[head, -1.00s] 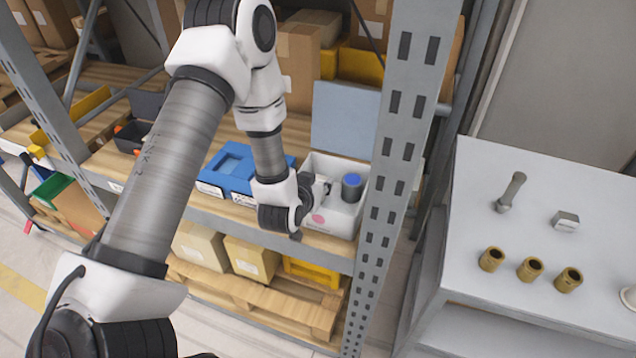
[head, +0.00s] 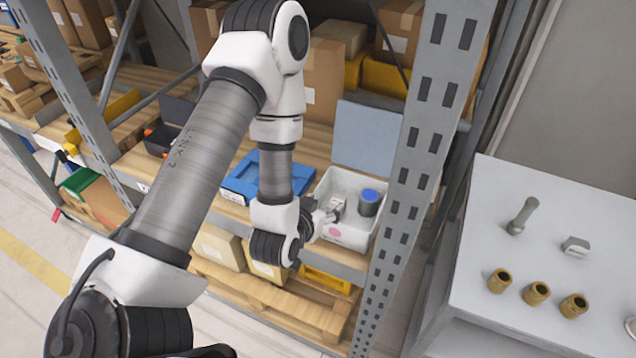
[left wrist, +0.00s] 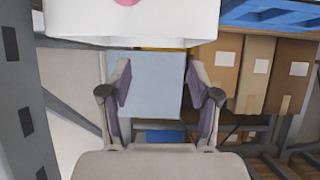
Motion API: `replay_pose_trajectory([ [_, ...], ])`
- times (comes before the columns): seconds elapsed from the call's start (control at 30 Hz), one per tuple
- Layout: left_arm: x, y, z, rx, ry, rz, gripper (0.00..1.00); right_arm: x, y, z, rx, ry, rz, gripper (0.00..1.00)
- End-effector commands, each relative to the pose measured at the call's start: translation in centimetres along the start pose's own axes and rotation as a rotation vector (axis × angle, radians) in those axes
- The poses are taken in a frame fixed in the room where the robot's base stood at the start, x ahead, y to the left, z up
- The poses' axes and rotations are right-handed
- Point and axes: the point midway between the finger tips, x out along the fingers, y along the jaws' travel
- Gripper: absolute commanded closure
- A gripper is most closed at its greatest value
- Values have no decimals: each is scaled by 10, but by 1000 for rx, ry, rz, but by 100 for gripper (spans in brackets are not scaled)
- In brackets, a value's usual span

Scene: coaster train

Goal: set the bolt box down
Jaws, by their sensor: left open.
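A small pale box (head: 338,206), which I take to be the bolt box, shows inside the white bin (head: 345,238) on the shelf. My left gripper (head: 327,214) is at the bin's near left side, close to the box; whether they touch is unclear in the head view. In the left wrist view, the left gripper (left wrist: 160,88) is open, with nothing between its fingers. The white bin's front wall (left wrist: 90,18) with a pink dot fills the top of that view, and the box does not show there. My right gripper is out of view.
A blue-capped dark jar (head: 369,203) stands in the bin's right part. A blue bin (head: 240,178) is to the left, and a perforated post (head: 420,150) to the right. The table (head: 560,190) holds a bolt (head: 522,216), a grey block (head: 575,246) and brass bushings (head: 537,293).

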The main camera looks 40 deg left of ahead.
Motion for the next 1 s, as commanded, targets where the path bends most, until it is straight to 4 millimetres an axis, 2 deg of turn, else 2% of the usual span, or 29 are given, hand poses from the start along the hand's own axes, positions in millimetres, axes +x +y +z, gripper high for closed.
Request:
replay_pose_trajectory([
  [0.03,-12,0,-9,4,-6,-1,38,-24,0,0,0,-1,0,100],
  [0.1,-19,0,-8,3,-5,-1,38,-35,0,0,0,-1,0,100],
  [0.27,-27,0,-3,2,-2,1,38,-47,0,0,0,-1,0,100],
  [0.33,-28,3,7,5,-34,9,38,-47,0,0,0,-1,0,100],
  [0.37,-28,6,17,9,-70,17,38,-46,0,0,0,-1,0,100],
  [0.47,-34,19,75,39,-299,59,38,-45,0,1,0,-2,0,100],
  [0.5,-43,24,105,56,-425,76,38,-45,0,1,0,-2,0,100],
  [0.6,-78,32,173,105,-742,101,38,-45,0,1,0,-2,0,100],
  [0.7,-114,31,213,144,-971,103,38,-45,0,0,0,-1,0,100],
  [0.8,-131,30,228,159,-1068,100,38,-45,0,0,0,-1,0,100],
  [1.0,-132,30,228,159,-1075,99,38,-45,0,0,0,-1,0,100],
])
